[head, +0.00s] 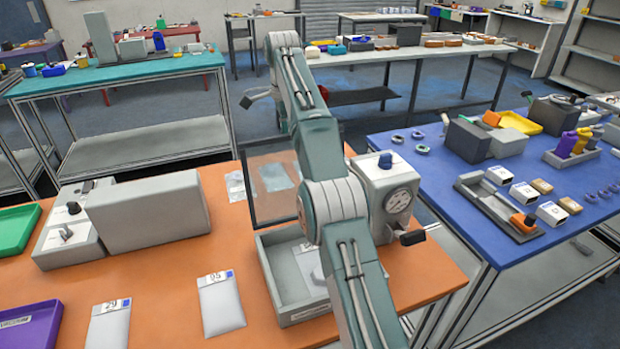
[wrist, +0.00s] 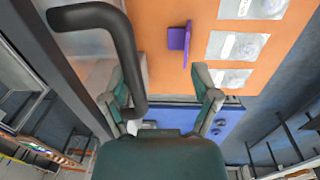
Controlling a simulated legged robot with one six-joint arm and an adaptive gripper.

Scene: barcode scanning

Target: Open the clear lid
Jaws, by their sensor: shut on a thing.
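The clear lid (head: 272,190) is a see-through panel in a dark frame. In the head view it stands raised, roughly upright, at the back of an open grey box (head: 268,272). My arm crosses in front of its right side. In the wrist view, a dark curved handle (wrist: 126,50) reaches from a grey frame bar on the left down between the fingers of my gripper (wrist: 163,98). My gripper is shut on the handle, which lies against the left finger. I cannot clearly make out the gripper in the head view.
A white machine with a round gauge (head: 399,202) and a black lever stands right of the box. A grey block machine (head: 150,215) stands left on the orange table (head: 160,277). Labelled pouches (head: 220,305) lie in front. A blue table (head: 425,170) with small goods stands right.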

